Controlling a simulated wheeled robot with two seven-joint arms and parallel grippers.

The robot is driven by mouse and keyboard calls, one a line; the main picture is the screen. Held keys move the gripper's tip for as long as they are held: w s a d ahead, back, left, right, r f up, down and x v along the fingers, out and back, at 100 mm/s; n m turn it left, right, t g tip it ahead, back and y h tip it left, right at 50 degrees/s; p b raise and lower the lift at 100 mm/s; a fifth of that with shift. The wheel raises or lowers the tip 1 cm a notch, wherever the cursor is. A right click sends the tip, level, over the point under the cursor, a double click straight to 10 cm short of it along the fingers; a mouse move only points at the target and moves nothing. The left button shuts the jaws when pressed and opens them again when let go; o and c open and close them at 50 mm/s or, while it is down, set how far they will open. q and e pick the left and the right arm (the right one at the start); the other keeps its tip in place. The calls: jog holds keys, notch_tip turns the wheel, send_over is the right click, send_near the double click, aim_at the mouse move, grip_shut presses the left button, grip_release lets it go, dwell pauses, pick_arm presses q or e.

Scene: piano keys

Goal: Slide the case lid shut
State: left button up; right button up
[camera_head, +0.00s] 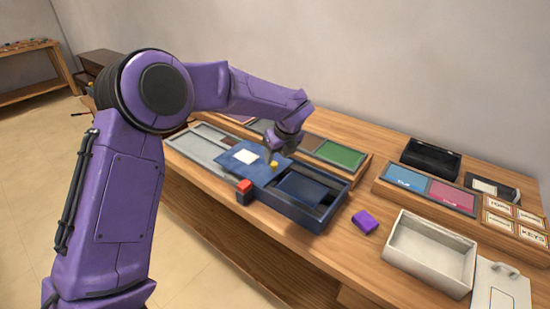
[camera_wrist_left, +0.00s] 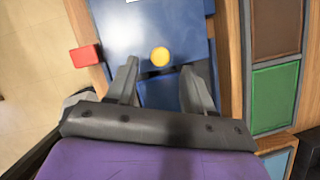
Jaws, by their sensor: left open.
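The dark blue case (camera_head: 318,222) sits on the workbench near its front edge, with its right part uncovered and a dark blue panel visible inside. Its blue lid (camera_head: 227,165) lies displaced to the left and carries a white label (camera_head: 246,157) and a yellow knob (camera_head: 274,164). The lid also shows in the left wrist view (camera_wrist_left: 185,22). My left gripper (camera_wrist_left: 160,66) is open. In the left wrist view the yellow knob (camera_wrist_left: 160,57) appears between its fingertips; I cannot tell whether they touch it. My right gripper is not in view.
A red-topped block (camera_head: 244,191) stands at the case's front side. A purple block (camera_head: 365,222) and a white open box (camera_head: 430,252) lie to the right. Trays with coloured panels (camera_head: 340,154) stand behind, against the wall side. Some bare wood lies right of the case.

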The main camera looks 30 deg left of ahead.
aim_at(274, 163)
pick_arm(q)
jog(key=x, duration=0.3)
jog(key=shift+w, duration=0.2)
jog(key=shift+s+a+f, duration=0.1)
jog(key=shift+a+f, duration=0.05)
jog(key=shift+f, duration=0.2)
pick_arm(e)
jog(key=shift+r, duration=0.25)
